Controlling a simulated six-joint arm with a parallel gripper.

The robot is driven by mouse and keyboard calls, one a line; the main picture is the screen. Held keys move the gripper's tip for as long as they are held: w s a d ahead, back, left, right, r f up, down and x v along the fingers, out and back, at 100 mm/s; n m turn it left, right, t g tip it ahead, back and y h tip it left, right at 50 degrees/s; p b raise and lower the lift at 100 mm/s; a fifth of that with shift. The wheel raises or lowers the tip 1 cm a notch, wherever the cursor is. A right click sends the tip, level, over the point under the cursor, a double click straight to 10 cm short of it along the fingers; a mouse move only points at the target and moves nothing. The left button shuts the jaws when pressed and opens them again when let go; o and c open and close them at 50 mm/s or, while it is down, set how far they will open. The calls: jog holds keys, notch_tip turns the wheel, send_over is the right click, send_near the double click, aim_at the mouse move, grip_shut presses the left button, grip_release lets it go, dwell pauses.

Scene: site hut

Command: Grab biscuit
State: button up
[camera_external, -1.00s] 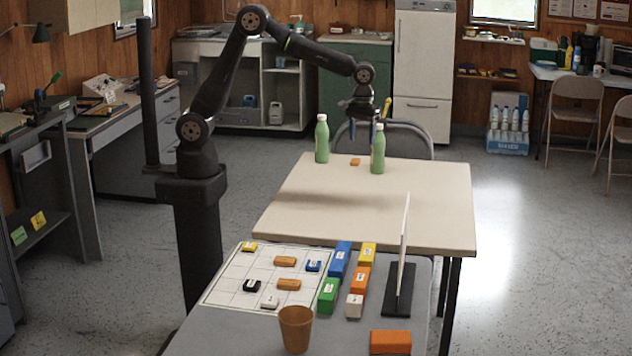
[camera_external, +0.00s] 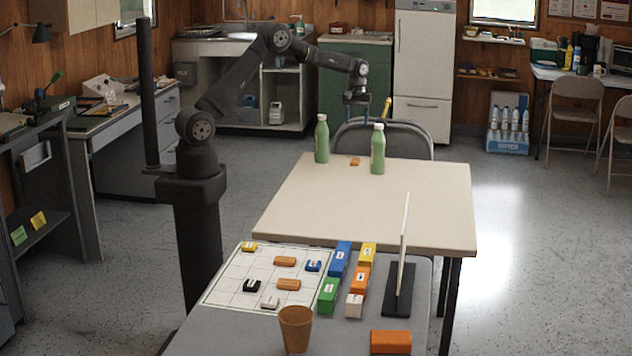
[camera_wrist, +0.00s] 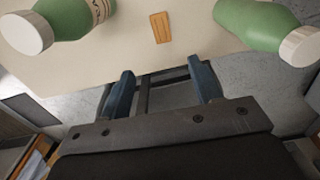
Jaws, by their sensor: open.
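A small orange-brown biscuit (camera_external: 355,161) lies flat near the far edge of the beige table (camera_external: 400,209), between two green bottles with white caps. In the wrist view the biscuit (camera_wrist: 160,27) shows at top centre, beyond the fingertips. The left bottle (camera_external: 321,140) and the right bottle (camera_external: 377,150) stand upright on either side of it. My gripper (camera_external: 357,113) is above and beyond the table's far edge, behind the bottles. In the wrist view its two blue fingers (camera_wrist: 163,85) are apart with nothing between them.
A dark chair (camera_external: 400,135) stands at the table's far side, below my gripper. The nearer grey table holds a gridded board (camera_external: 232,279), coloured blocks (camera_external: 340,260), a brown cup (camera_external: 296,329) and an upright white panel (camera_external: 403,235). The beige table's middle and front are clear.

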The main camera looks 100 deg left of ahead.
send_over(355, 160)
jog(key=f, duration=1.1)
jog(key=shift+w+d+f, duration=0.15)
jog(key=shift+w+f, duration=0.05)
jog(key=shift+w, duration=0.05)
jog(key=shift+s+d+f, duration=0.1)
jog(key=shift+f, duration=1.2)
jog(key=shift+s+d+f, duration=0.1)
jog(key=shift+f, duration=1.2)
jog(key=c, duration=1.1)
jog(key=shift+o, duration=0.2)
